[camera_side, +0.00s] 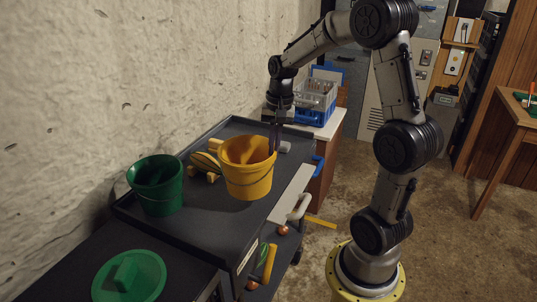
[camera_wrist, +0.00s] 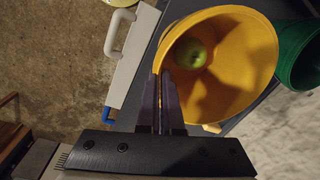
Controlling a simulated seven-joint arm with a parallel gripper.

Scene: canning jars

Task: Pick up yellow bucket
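The yellow bucket (camera_side: 249,180) is upright at the black cart's top tray in the side view; whether its base touches the tray is hard to tell. In the wrist view the yellow bucket (camera_wrist: 235,75) opens toward the camera, with a green apple (camera_wrist: 190,53) inside. My gripper (camera_side: 274,150) points down at the bucket's right rim. In the wrist view my gripper (camera_wrist: 160,75) has its two dark fingers close together, one on each side of the bucket's wall, pinching the rim.
A green bucket (camera_side: 157,190) stands left of the yellow one. Yellow pieces (camera_side: 206,163) lie behind it. A green lid-like object (camera_side: 129,276) lies on the nearer dark surface. A blue and grey crate (camera_side: 316,101) stands behind. The concrete wall (camera_side: 130,80) borders the cart.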

